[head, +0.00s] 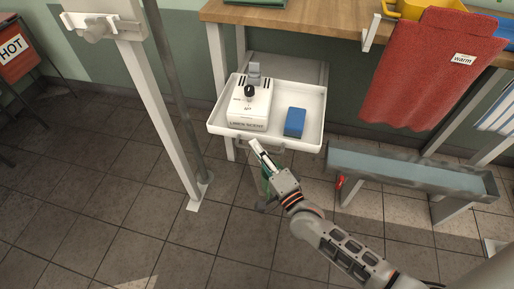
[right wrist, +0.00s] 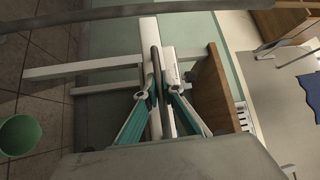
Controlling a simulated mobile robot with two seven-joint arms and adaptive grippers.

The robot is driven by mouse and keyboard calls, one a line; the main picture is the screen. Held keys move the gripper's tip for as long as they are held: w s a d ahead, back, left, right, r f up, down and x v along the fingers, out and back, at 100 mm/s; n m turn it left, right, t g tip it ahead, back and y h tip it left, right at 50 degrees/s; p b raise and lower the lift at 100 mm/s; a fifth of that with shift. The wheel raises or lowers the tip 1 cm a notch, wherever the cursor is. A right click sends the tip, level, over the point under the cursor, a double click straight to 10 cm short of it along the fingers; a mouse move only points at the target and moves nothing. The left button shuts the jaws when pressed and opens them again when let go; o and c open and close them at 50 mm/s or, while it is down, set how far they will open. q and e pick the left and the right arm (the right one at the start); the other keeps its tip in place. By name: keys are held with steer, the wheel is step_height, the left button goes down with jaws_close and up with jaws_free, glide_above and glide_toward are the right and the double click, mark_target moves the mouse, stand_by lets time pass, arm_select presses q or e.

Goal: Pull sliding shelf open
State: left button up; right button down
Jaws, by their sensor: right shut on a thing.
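The sliding shelf (head: 315,118) is a white shallow tray. It stands out in front of the wooden counter, with a grey surface behind it. It carries a white device (head: 250,103) and a blue block (head: 295,122). My right gripper (head: 260,149) is at the shelf's front edge, near its left half. In the right wrist view its fingers (right wrist: 161,92) are closed around a dark bar handle (right wrist: 156,62). The fingers partly cover the handle in the head view. My left gripper is not in view.
A wooden counter (head: 300,17) is behind the shelf. A red towel (head: 430,75) hangs at right above a grey bench-like trough (head: 400,170). A white post (head: 165,110) stands at left. A green bucket (right wrist: 18,135) is on the floor. Tiled floor in front looks mostly clear.

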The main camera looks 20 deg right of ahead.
steer(key=c, duration=2.2)
jaws_free()
steer(key=shift+o, duration=0.2)
steer(key=r+v, duration=0.1)
steer(key=v, duration=0.6)
steer(key=shift+s+f, duration=0.25)
steer(key=shift+f, duration=0.25)
